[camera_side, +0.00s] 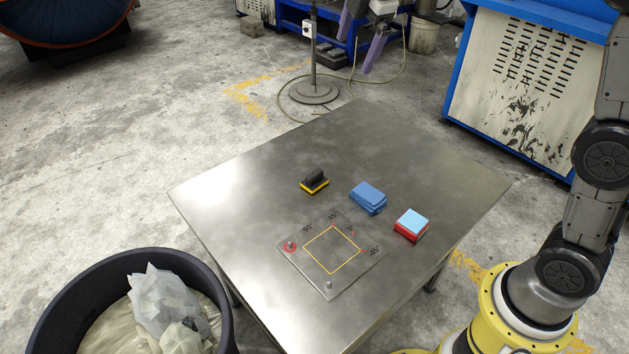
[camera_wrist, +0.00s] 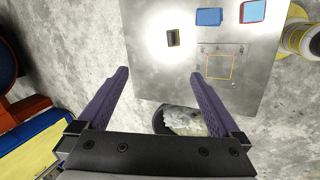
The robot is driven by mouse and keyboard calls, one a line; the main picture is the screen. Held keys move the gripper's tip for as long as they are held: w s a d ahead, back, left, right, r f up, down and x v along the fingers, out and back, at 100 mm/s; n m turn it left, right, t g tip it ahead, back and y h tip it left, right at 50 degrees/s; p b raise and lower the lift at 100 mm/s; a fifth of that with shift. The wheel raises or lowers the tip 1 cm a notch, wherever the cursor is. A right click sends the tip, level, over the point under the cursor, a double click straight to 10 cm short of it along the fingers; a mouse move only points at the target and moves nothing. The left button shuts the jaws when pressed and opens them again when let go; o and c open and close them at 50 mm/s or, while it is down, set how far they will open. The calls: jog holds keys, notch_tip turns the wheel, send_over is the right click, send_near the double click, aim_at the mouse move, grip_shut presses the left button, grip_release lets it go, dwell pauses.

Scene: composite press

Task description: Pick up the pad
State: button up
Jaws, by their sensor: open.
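The pad (camera_side: 314,181), a small block with a black grip on a yellow base, sits on the metal table (camera_side: 240,190) left of two stacks. In the wrist view the pad (camera_wrist: 173,38) lies in a bright glare patch, beyond the fingertips and roughly between their lines. My gripper (camera_side: 356,55) shows at the top of the side view, its purple fingers spread and apart from the pad. In the wrist view my gripper (camera_wrist: 160,73) is open, with nothing between the fingers.
A blue stack (camera_side: 368,197) and a red stack with a light blue top (camera_side: 411,224) lie right of the pad. A marked plate (camera_side: 350,283) with small pegs lies in front. A black bin (camera_side: 62,308) with crumpled sheets stands beside the table. The table's left part is clear.

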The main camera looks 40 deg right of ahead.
jog(key=w+f+n+g, duration=0.1)
jog(key=w+f+n, duration=0.1)
jog(key=w+f, duration=0.7)
jog(key=g, duration=0.3)
send_over(314, 173)
jog(key=shift+n+h, duration=0.3)
jog(key=shift+n, duration=0.1)
jog(key=f, duration=2.8)
jog(key=shift+s+a+f, duration=0.1)
jog(key=shift+s+a, duration=0.05)
jog(key=shift+a, duration=0.2)
jog(key=shift+d+f, duration=0.25)
jog(key=shift+f, duration=1.4)
jog(key=shift+d+f, duration=0.2)
jog(key=shift+f, duration=1.4)
jog(key=c, duration=1.4)
